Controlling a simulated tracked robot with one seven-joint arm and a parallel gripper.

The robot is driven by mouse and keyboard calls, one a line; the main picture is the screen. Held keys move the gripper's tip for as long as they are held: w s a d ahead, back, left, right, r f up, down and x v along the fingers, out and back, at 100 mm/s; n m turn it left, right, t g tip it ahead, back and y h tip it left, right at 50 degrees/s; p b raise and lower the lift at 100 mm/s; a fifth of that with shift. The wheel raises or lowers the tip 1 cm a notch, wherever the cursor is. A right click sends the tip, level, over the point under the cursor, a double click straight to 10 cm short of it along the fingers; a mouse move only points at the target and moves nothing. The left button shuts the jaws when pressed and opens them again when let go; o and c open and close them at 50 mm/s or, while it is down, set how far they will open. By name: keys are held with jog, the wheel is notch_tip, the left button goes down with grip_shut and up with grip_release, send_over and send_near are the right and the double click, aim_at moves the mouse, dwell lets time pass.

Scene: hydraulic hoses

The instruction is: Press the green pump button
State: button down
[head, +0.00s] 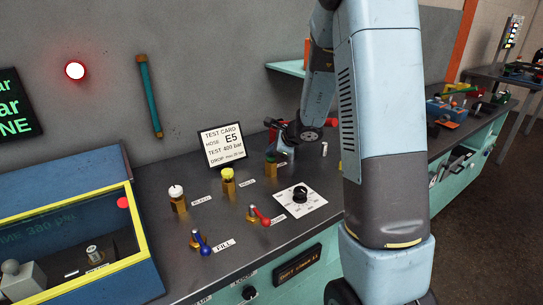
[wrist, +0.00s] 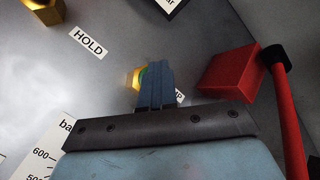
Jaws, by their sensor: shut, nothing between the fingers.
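The green pump button (head: 270,159) stands on a brass body on the bench in the head view, left of my gripper (head: 286,151). In the wrist view my gripper (wrist: 155,85) has its two blue fingers together with nothing between them. Behind and left of the fingertips a brass rim and a sliver of the green button (wrist: 141,74) show; the fingers hide the rest. The label beside it is partly covered, with only its last letters readable. I cannot tell whether the fingertips touch the button.
A red block (wrist: 230,73) with a red lever (wrist: 285,115) stands close right of my fingers in the wrist view. A yellow-capped fitting (head: 228,177), a white-topped fitting (head: 176,193), a dial plate (head: 301,206) and a test card (head: 222,146) stand around the button.

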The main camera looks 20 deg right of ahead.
aim_at(272, 158)
jog(key=shift+s+f, duration=0.2)
jog(key=shift+f, duration=0.35)
dwell(0.4)
jog(key=shift+r, duration=0.35)
jog(key=shift+w+r, duration=0.1)
jog(key=shift+r, duration=3)
